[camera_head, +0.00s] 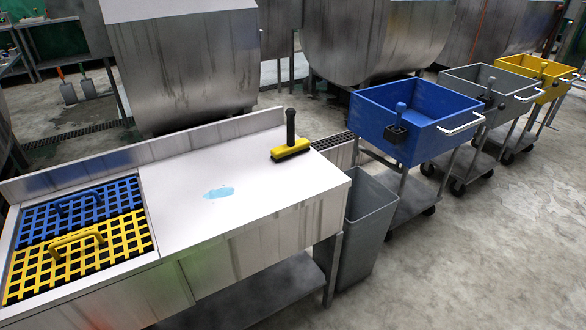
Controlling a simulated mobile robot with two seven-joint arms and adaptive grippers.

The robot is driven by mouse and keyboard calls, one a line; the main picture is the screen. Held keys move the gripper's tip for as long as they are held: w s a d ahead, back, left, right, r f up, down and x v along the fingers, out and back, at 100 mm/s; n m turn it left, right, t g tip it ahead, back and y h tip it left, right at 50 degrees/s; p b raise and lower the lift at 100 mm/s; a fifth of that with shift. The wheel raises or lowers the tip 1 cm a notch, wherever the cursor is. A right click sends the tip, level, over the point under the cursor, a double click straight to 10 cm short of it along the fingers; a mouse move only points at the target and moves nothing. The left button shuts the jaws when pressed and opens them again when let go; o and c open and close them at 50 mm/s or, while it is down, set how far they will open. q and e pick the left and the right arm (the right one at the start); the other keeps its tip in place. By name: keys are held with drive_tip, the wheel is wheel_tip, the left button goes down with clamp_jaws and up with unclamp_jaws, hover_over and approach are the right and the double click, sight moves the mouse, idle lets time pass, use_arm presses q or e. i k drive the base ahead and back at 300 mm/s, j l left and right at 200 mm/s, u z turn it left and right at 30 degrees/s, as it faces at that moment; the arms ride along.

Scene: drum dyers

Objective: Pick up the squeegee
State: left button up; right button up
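The squeegee (290,149) stands on the white worktop (240,235) near its back right corner. It has a yellow head with a dark lower edge resting on the surface, and a black handle that points straight up. Nothing touches the handle. Neither of my grippers shows in the head view.
A blue liquid patch (218,193) lies on the worktop. Blue (80,208) and yellow (95,245) grates with handles fill its left end. A grey bin (368,225) and blue cart (430,110) stand to the right. Steel drums (185,60) stand behind. Open floor lies at right.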

sight(292, 148)
drive_tip(key=i+l+u, duration=0.15)
drive_tip(key=u, duration=0.25)
drive_tip(key=l+u, duration=0.35)
drive_tip(key=i+l+u, duration=0.15)
drive_tip(key=u, duration=0.25)
drive_tip(key=l+u, duration=0.4)
